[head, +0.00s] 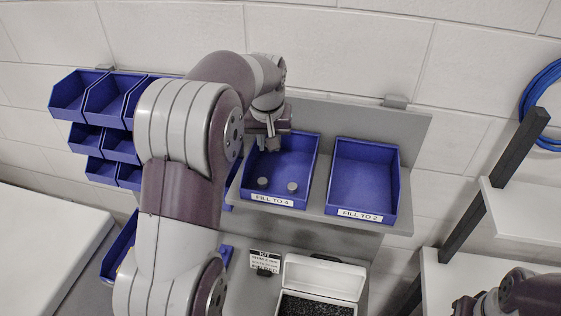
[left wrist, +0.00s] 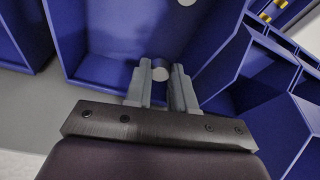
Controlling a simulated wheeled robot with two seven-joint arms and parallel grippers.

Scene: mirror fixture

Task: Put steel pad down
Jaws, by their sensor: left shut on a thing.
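My left gripper (head: 270,143) reaches over the back of the blue bin labelled "FILL TO 4" (head: 315,163). In the left wrist view, my left gripper (left wrist: 160,85) is shut on a small round grey steel pad (left wrist: 160,74), with blue bin walls around it. In the head view the held pad is too small to make out. Two grey pads stand apart on the bin floor near its front, a left one (head: 263,182) and a right one (head: 292,187). The right gripper is not in view; only part of my right arm shows at bottom right.
An empty-looking blue bin labelled "FILL TO 2" (head: 362,175) stands to the right on the same grey shelf (head: 325,212). Several blue bins (head: 108,95) hang at the left. An open white box with dark lining (head: 325,278) and a printed card (head: 267,258) are below.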

